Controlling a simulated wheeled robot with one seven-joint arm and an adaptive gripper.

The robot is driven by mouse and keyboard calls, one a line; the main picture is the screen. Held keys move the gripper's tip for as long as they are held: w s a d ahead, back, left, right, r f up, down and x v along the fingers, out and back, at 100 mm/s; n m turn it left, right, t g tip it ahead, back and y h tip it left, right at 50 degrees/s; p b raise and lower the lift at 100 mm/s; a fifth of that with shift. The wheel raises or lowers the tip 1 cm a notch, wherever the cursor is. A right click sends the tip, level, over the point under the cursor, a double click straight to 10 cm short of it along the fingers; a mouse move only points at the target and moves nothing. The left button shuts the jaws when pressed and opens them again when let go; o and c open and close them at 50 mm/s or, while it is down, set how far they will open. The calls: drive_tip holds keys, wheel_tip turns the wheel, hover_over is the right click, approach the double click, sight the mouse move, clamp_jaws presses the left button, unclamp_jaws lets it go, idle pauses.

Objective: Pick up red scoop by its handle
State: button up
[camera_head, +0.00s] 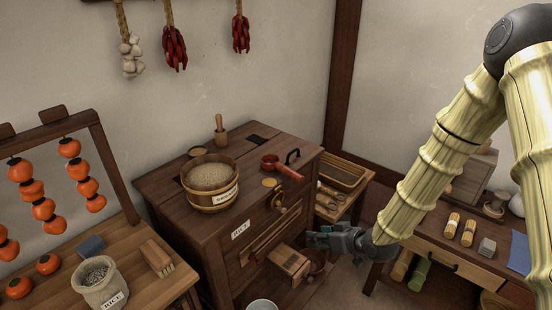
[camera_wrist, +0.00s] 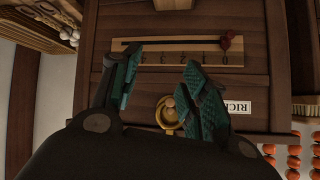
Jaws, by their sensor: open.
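The red scoop (camera_head: 270,161) lies on top of the dark wooden cabinet near its right edge. Its handle (camera_head: 289,174) points toward the front right. My gripper (camera_head: 318,238) hangs in front of the cabinet, below and to the right of the scoop, apart from it. In the wrist view my gripper (camera_wrist: 160,72) has its two teal fingers spread with nothing held between them. They face the cabinet front. I cannot make out the scoop in the wrist view.
A tub of grain (camera_head: 210,200) stands left of the scoop, and a black handle (camera_head: 292,156) rises behind it. A brass crank (camera_wrist: 168,112) and a scale strip (camera_wrist: 180,54) are on the cabinet front. A low table (camera_head: 455,263) stands right.

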sight(290, 170)
drive_tip(key=w+a+r+n+y+p, duration=0.1)
drive_tip(key=w+r, duration=0.2)
drive_tip(key=r, duration=0.3)
drive_tip(key=w+a+r+n+t+y, duration=0.1)
drive_tip(key=w+r, duration=0.1)
drive_tip(key=r, duration=0.4)
drive_tip(key=w+a+r+n+y+p, duration=0.1)
drive_tip(key=w+r+n, duration=0.15)
drive_tip(key=r, duration=0.35)
drive_tip(key=shift+m, duration=0.45)
drive_tip(key=p+x, duration=0.2)
drive_tip(key=x, duration=0.4)
drive_tip(key=shift+w+d, duration=0.1)
drive_tip(key=shift+w, duration=0.2)
drive_tip(key=shift+w+a+p, duration=0.3)
drive_tip(key=shift+a+p, duration=0.05)
drive_tip(key=shift+p, duration=0.1)
drive_tip(key=p+x, duration=0.1)
drive_tip(key=x, duration=0.2)
drive_tip(key=shift+a+r+p, duration=0.15)
drive_tip(key=shift+p, duration=0.25)
drive_tip(key=shift+w+a+f+t, duration=0.3)
drive_tip(key=shift+w+a+f, duration=0.05)
drive_tip(key=shift+w, duration=0.05)
clamp_jaws()
